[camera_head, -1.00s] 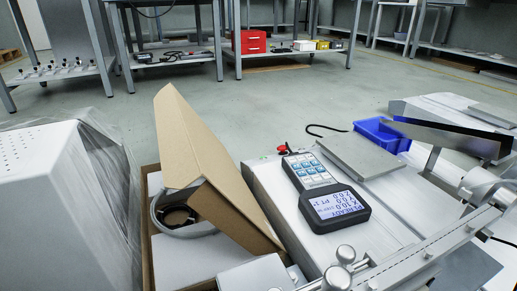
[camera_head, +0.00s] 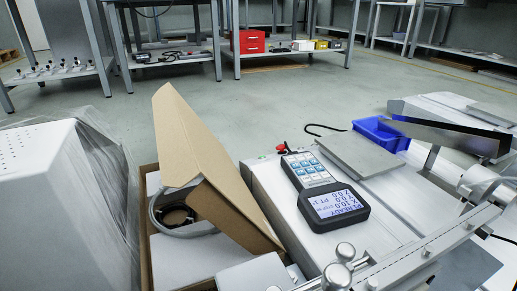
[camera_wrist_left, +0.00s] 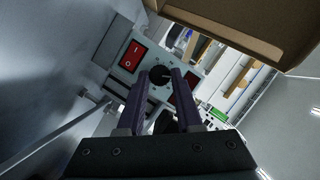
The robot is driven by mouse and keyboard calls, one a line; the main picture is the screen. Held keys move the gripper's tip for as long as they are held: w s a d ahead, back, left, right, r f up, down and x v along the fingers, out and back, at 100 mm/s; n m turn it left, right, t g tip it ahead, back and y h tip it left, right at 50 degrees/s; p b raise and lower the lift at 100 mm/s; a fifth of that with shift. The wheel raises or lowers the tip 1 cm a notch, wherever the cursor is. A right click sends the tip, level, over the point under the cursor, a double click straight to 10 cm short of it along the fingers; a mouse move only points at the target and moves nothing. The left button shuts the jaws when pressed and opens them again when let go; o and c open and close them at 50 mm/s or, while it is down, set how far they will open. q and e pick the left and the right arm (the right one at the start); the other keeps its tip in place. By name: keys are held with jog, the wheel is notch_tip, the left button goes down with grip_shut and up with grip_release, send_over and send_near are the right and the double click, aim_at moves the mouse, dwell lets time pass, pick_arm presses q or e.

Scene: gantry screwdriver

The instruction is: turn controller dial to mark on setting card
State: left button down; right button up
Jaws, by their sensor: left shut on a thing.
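In the left wrist view my left gripper (camera_wrist_left: 161,82) is shut on the black round dial (camera_wrist_left: 159,73) of the controller. One finger is on each side of the dial. A light line shows on the dial's face, but its exact angle is hard to read. The controller's grey-green panel (camera_wrist_left: 146,49) also carries a red rocker switch (camera_wrist_left: 132,57). I cannot make out a setting card or its mark. The dial and left gripper do not show in the head view. My right gripper is in neither view.
A handheld pendant (camera_head: 338,207) with a lit display lies on the white machine bed (camera_head: 275,187). An open cardboard box (camera_head: 205,150) stands left of it, with a coiled cable inside. A blue bin (camera_head: 382,134) is behind. A brown cardboard flap (camera_wrist_left: 235,25) overhangs the wrist view.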

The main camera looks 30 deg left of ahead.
pick_arm(q)
jog(key=c, duration=0.6)
grip_release()
jog(key=shift+s, duration=0.1)
jog(key=p+v, duration=0.3)
jog(key=v, duration=0.6)
jog(key=shift+s+a, duration=0.25)
jog(key=shift+s, duration=0.05)
